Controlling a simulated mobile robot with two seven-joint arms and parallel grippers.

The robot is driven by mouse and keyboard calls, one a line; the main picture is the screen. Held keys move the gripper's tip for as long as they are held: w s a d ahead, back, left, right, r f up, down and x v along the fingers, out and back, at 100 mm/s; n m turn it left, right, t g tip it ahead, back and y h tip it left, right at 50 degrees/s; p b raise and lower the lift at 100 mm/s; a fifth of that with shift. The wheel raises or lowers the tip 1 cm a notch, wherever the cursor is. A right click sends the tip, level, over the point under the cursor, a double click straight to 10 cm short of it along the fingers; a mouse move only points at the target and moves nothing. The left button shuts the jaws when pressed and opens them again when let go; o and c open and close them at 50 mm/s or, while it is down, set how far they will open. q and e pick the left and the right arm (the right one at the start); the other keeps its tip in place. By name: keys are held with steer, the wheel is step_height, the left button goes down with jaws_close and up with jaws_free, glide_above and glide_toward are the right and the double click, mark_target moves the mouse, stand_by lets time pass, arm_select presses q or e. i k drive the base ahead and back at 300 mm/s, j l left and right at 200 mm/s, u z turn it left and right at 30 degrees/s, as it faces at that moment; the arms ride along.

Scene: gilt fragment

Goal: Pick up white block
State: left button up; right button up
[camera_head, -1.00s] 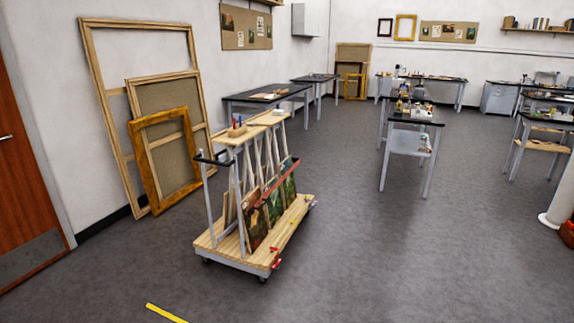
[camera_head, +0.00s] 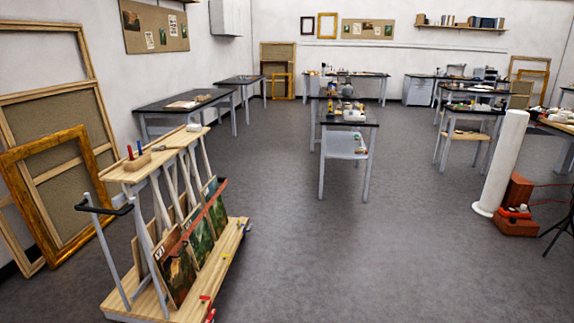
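A small pale item (camera_head: 194,127) lies at the far end of the wooden top of a painting cart at the left; it may be a white block, but it is too small to be sure. Another whitish item (camera_head: 354,116) is on the black-topped centre table (camera_head: 366,124), among small objects; its exact shape is unclear. Neither of my grippers is in view.
The wooden cart (camera_head: 240,232) with leaning paintings stands close at the left, its dark handle (camera_head: 105,209) towards me. Large frames lean on the left wall. A white column (camera_head: 503,160) and red-brown boxes (camera_head: 516,200) stand at the right. Grey floor (camera_head: 330,250) is open in the middle.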

mark_target(191, 127)
steer(key=i+j+z, duration=0.2)
steer(key=i, duration=1.1)
steer(key=i+l, duration=0.1)
steer(key=i, duration=0.6)
steer(key=i+l, duration=0.1)
steer(key=i, duration=0.55)
steer(key=i+u, duration=0.1)
steer(key=i, duration=1.25)
steer(key=i+l, duration=0.15)
steer(key=i, duration=1.2)
steer(key=i+u, duration=0.35)
steer(key=i, duration=0.25)
steer(key=i+u, duration=0.4)
steer(key=i, duration=0.15)
steer(key=i+u, duration=0.35)
steer(key=i, duration=0.25)
steer(key=i+l+u, duration=0.1)
steer(key=i+u, duration=0.2)
steer(key=i, duration=0.3)
steer(key=i+u, duration=0.35)
steer(key=i, duration=0.25)
steer(key=i+l+u, duration=0.1)
steer(key=i+u, duration=0.2)
steer(key=i, duration=0.3)
steer(key=i+u, duration=0.2)
steer(key=u, duration=0.2)
steer(key=i+u, duration=0.25)
steer(key=u, duration=0.2)
steer(key=i+l+u, duration=0.15)
steer(key=u, duration=0.25)
